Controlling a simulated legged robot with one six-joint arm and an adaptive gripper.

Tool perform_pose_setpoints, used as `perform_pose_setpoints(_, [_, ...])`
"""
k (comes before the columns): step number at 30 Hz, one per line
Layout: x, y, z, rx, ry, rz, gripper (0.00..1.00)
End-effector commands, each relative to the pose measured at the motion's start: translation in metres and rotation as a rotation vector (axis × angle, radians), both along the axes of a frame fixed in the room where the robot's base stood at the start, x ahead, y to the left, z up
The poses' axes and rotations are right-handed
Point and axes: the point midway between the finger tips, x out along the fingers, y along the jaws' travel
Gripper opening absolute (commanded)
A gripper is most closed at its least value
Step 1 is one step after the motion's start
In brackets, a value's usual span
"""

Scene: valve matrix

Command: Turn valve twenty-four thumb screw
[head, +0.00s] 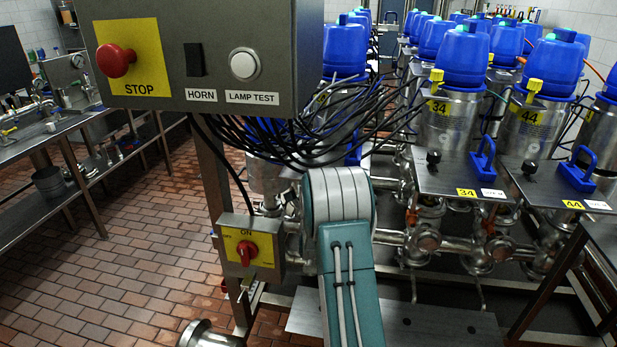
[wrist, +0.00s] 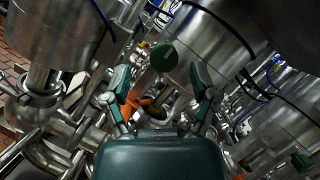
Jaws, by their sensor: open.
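In the wrist view, the two fingers of my gripper (wrist: 160,74) are spread wide apart with nothing held between them. A dark green round knob (wrist: 165,57) shows between and just beyond the fingertips, slightly right of the middle. I cannot tell from its look whether it is the thumb screw of valve twenty-four, as no number 24 can be read. An orange part (wrist: 153,107) sits lower down between the fingers. In the head view my teal arm reaches down among the valves, and my gripper is out of sight.
Steel valves with blue caps (head: 345,52) stand in rows. Plates marked 34 (head: 450,178) and 44 (head: 555,186) carry black knobs and blue handles. A control box (head: 205,55) with a red stop button and black cables hangs near my arm. Brick floor at left is clear.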

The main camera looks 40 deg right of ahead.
Motion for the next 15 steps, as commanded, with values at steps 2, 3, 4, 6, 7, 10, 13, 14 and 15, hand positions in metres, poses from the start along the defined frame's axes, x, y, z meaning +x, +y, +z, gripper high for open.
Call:
perform_pose_setpoints(2, [0.01,-0.008,0.004,-0.001,-0.002,-0.001,0.76])
perform_pose_setpoints(3, [0.014,-0.011,0.005,0.0,-0.001,-0.001,0.76])
perform_pose_setpoints(4, [0.016,-0.012,0.006,0.0,-0.001,-0.001,0.76])
perform_pose_setpoints(6, [0.021,-0.015,0.008,0.0,-0.001,-0.001,0.76])
perform_pose_setpoints(7, [0.023,-0.016,0.009,0.0,0.0,0.0,0.76])
perform_pose_setpoints(10, [0.025,-0.017,0.01,-0.001,0.001,0.0,0.76])
perform_pose_setpoints(13, [0.026,-0.016,0.011,-0.002,0.001,0.0,0.76])
perform_pose_setpoints(14, [0.026,-0.016,0.011,-0.002,0.001,0.0,0.76])
perform_pose_setpoints(15, [0.026,-0.016,0.011,-0.002,0.001,0.0,0.76])
